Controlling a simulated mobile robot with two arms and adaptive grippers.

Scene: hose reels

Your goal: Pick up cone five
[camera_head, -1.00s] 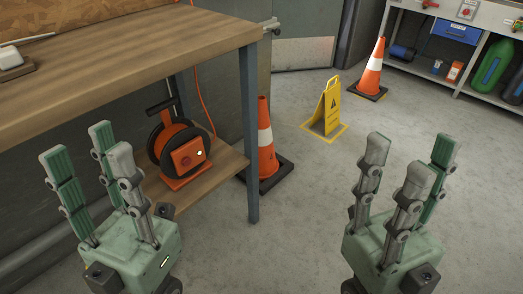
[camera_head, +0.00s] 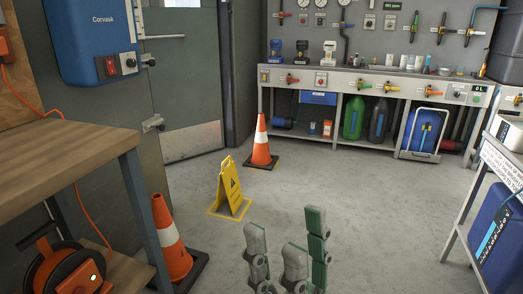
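Two orange cones with white bands stand on the floor. The near cone (camera_head: 171,240) is on a dark base beside the wooden bench's leg, at lower left. The far cone (camera_head: 261,145) stands upright on a dark base near the back wall. I cannot read a number on either, so I cannot tell which is cone five. My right gripper (camera_head: 286,236) shows at the bottom centre, fingers spread and empty, its palm below the frame. It is apart from both cones. My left gripper is out of view.
A yellow floor sign (camera_head: 230,190) stands between the cones. A wooden bench (camera_head: 65,155) with an orange hose reel (camera_head: 65,270) below is at left. A long workbench (camera_head: 375,85) lines the back, and a shelf unit (camera_head: 468,240) stands at right.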

